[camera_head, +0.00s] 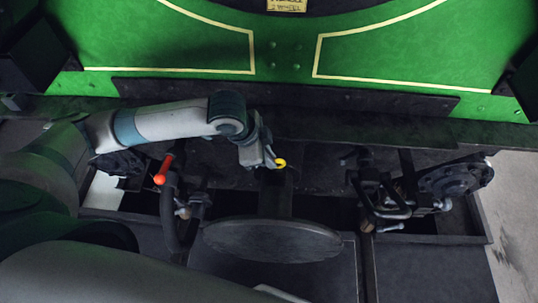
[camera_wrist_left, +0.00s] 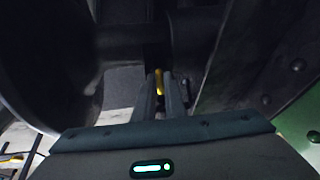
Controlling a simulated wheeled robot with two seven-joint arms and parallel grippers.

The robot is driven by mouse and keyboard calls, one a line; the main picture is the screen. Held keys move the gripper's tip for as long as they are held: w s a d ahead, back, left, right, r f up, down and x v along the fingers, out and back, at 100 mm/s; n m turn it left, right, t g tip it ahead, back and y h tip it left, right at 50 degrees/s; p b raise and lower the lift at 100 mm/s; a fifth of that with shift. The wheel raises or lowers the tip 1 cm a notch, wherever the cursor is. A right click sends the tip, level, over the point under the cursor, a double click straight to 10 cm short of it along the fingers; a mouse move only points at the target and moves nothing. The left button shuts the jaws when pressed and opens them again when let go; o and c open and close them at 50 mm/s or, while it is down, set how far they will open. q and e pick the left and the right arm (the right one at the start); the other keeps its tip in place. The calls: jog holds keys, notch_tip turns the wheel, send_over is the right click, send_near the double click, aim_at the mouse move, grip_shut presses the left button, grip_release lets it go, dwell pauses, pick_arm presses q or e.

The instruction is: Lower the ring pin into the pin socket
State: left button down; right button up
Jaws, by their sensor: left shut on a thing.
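The ring pin (camera_head: 281,163) shows as a small yellow ring in the head view, at the end of my left gripper (camera_head: 270,161). In the left wrist view its yellow part (camera_wrist_left: 159,82) sits between the two fingers of the left gripper (camera_wrist_left: 161,92), which are shut on it. The lower part of the pin is hidden. The gripper hangs over the dark central coupling bar (camera_head: 275,198), behind the round plate. The pin socket cannot be made out in the shadow there, and I cannot tell whether the pin touches it. My right gripper is not in view.
A dark round buffer plate (camera_head: 272,241) stands in front of the gripper. Hoses and fittings (camera_head: 388,198) are on the right. The green tram front (camera_head: 285,50) rises behind.

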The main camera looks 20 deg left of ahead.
pick_arm(q)
jog(key=c, duration=1.7)
grip_release()
jog(key=shift+c, duration=0.2)
jog(key=shift+s+a+r, duration=0.1)
jog(key=shift+a+r, duration=0.05)
jog(key=shift+r, duration=0.35)
jog(key=p+v, duration=0.2)
jog(key=v, duration=1.4)
jog(key=shift+r+p, duration=0.25)
jog(key=shift+p, duration=0.05)
jog(key=shift+a, duration=0.1)
